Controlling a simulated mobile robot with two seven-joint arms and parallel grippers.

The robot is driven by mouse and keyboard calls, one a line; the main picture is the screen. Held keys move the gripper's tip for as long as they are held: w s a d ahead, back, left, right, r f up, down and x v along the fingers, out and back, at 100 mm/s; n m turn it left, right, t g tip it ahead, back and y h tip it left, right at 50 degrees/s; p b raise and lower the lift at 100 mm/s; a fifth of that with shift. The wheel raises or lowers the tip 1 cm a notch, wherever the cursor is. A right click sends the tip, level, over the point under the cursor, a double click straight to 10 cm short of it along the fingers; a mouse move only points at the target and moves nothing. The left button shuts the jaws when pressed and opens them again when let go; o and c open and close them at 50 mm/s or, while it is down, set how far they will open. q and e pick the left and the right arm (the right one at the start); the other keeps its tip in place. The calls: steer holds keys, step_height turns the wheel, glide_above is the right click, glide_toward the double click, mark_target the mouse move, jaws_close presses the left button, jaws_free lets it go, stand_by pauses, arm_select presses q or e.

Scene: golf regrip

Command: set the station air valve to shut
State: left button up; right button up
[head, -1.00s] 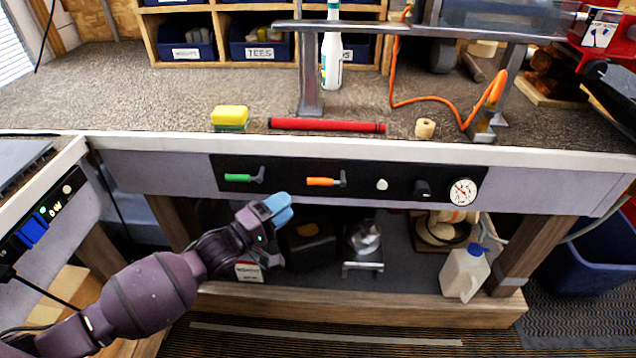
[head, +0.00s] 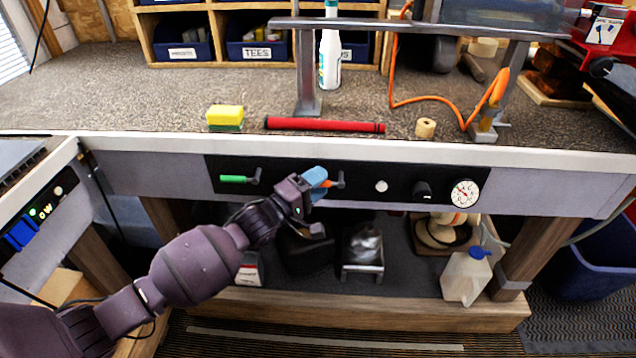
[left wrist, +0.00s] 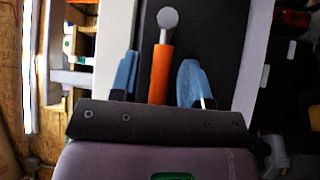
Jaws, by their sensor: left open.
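The lever with the orange handle (head: 327,184) is on the black control panel on the bench front. Its handle points left from its grey pivot, roughly level. A similar lever with a green handle (head: 233,179) sits to its left, also level. My left gripper (head: 317,181) is at the orange handle and partly hides it. In the left wrist view, the orange handle (left wrist: 159,75) lies between the two open blue fingers, with a gap on each side. Whether either finger touches it cannot be seen in the head view. My right gripper is out of view.
The panel also has a white button (head: 381,186), a dark knob (head: 422,190) and a pressure gauge (head: 465,193) to the right. The bench edge (head: 400,148) overhangs above. A red grip (head: 325,125) and yellow sponge (head: 225,115) lie on top.

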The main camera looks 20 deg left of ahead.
arm_select(q)
jaws_close()
stand_by(0.3)
steer(key=shift+f, duration=0.1)
